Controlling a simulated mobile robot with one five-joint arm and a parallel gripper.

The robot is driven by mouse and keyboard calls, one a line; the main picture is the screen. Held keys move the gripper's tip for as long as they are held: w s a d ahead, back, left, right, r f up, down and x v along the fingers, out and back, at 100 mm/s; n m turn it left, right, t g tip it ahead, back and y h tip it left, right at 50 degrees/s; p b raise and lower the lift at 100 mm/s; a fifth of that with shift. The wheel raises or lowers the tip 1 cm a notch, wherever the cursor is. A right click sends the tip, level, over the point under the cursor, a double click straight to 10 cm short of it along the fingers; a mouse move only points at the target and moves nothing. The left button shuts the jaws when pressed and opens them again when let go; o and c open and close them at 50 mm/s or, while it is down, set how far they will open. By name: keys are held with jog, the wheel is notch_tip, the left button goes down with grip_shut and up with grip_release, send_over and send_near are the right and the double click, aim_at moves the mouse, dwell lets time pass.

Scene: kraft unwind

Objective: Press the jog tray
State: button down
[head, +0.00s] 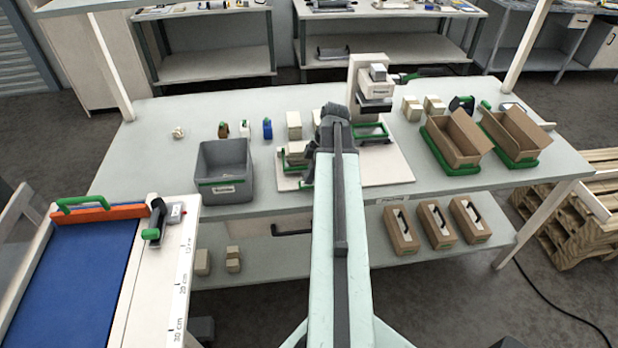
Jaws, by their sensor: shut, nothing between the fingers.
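A green-edged tray (283,164) with pale blocks stands on the white board, left of my arm; it looks like the jog tray, but I cannot read a label. My gripper (308,178) is a small dark shape beside the right side of this tray, low over the board. It is shut with nothing held. My arm hides part of it and the tray's right side, so I cannot tell whether they touch. Another green frame (372,131) lies under the white press-like machine (362,75), right of my arm.
A grey bin (224,176) stands left of the white board (395,172). Cardboard boxes (455,138) in green holders stand at right. Small bottles (267,128) and pale blocks are at the back. A blue-topped conveyor (75,275) is at front left. Bare table shows right of the board.

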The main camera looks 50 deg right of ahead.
jog(key=f+b, duration=0.2)
jog(key=b, duration=0.1)
jog(key=shift+s+a+f+t, duration=0.2)
jog(key=shift+f+t, duration=0.2)
jog(key=shift+s, duration=0.15)
jog(key=shift+s+a+r, duration=0.1)
jog(key=shift+r, duration=0.05)
jog(key=shift+d+r+p, duration=0.2)
jog(key=shift+r+p, duration=0.3)
jog(key=shift+p, duration=0.25)
jog(key=a+p+v, duration=0.1)
jog(key=p+v, duration=0.5)
jog(key=v, duration=0.1)
jog(key=shift+d+p, duration=0.25)
jog(key=shift+p, duration=0.1)
